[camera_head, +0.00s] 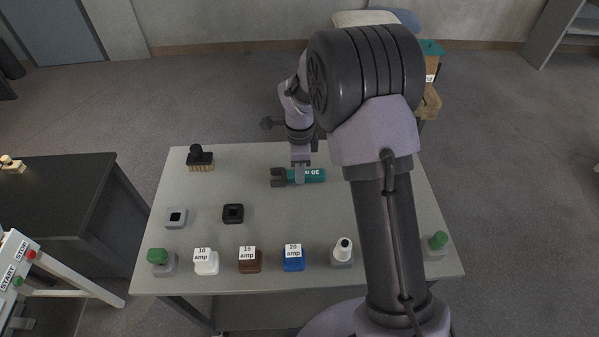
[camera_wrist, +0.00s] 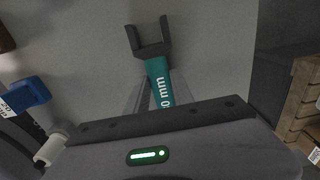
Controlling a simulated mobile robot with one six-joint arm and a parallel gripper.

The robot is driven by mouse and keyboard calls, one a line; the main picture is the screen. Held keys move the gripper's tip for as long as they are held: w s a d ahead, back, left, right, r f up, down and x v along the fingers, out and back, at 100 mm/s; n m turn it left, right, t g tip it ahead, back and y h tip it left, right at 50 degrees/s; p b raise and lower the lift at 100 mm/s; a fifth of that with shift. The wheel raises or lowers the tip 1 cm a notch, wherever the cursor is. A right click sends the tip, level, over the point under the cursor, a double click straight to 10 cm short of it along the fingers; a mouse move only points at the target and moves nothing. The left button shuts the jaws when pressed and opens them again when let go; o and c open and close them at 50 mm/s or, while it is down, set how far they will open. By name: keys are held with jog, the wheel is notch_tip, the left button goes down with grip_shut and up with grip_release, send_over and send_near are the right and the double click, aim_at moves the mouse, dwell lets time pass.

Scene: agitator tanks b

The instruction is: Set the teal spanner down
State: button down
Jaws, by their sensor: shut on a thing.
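The teal spanner (camera_head: 314,176) has a dark open-jaw head that points left in the head view. My gripper (camera_head: 299,177) is shut on the teal handle near the head. The spanner lies flat over the back middle of the grey table (camera_head: 250,184). I cannot tell whether it touches the tabletop. My arm stands close to the handle end on the right, and part of the handle is hidden in the wrist view.
A brush (camera_head: 200,158) stands at the back left. A black socket block (camera_head: 233,213) and a grey one (camera_head: 176,217) sit in front. Bare tabletop surrounds the spanner.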

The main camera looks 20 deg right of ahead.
jog(key=c, duration=1.1)
grip_release()
jog(key=shift+r, duration=0.3)
jog(key=s+a+r+n+t+p, duration=0.1)
jog(key=s+r+n+p, duration=0.15)
jog(key=r, duration=0.85)
jog(key=s+r+n+t+p, duration=0.1)
jog(key=s+r+n+p, duration=0.2)
jog(key=r, duration=0.8)
jog(key=s+a+r+n+t+y, duration=0.1)
jog(key=s+n, duration=0.4)
jog(key=s, duration=0.6)
jog(key=s+a+r+n+t+y, duration=0.1)
jog(key=s+r+n, duration=0.4)
jog(key=s, duration=0.5)
jog(key=shift+s+a+t, duration=0.35)
jog(key=shift+a+t, duration=0.2)
jog(key=shift+t, duration=0.35)
